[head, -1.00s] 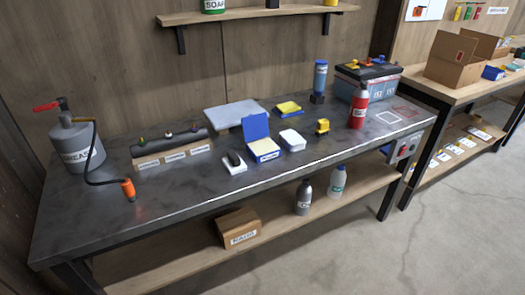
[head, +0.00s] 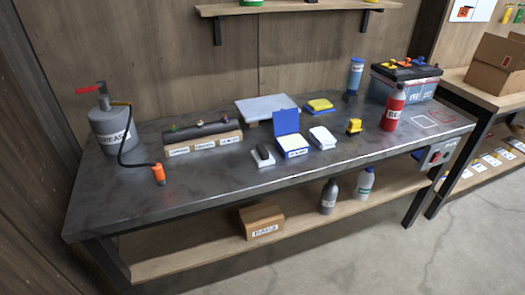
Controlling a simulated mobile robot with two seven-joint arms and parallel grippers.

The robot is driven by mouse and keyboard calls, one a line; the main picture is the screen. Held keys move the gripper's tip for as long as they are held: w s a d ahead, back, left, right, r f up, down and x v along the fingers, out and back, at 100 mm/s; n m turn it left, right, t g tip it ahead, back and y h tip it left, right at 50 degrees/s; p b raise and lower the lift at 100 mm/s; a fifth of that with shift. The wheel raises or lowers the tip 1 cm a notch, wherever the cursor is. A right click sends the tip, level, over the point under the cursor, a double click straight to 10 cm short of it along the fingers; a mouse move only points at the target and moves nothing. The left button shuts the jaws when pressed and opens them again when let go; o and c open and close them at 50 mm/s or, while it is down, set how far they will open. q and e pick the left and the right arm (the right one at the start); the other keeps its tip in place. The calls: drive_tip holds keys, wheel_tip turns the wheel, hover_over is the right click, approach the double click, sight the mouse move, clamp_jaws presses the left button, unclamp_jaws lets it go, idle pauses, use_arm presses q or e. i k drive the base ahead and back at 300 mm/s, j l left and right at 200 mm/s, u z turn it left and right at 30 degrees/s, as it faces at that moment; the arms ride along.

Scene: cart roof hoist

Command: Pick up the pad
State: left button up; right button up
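No single thing is clearly marked as the pad. A yellow pad-like block on a blue base (head: 320,106) lies towards the back middle of the dark metal workbench (head: 215,186). In front of it lies a white folded or stacked piece (head: 322,138). Left of that stands an open blue box (head: 287,122) with its lid up and a white label on its front. A black rounded piece on a white block (head: 263,156) sits left of the box. Neither of my grippers shows in the head view.
A grease can (head: 112,130) with a hose and orange nozzle stands at left. A grey flat panel (head: 264,107) lies behind the box. A red bottle (head: 393,107) and a battery (head: 405,83) stand at right. The bench's front left is clear.

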sight(262, 159)
drive_tip(key=i+l, duration=0.1)
drive_tip(key=l, duration=0.25)
drive_tip(key=i+l, duration=0.15)
drive_tip(key=l, duration=0.2)
drive_tip(key=i+l, duration=0.1)
drive_tip(key=l, duration=0.25)
drive_tip(key=i+l+u, duration=0.2)
drive_tip(key=l+u, duration=0.2)
drive_tip(key=l, duration=0.2)
drive_tip(key=k, duration=0.05)
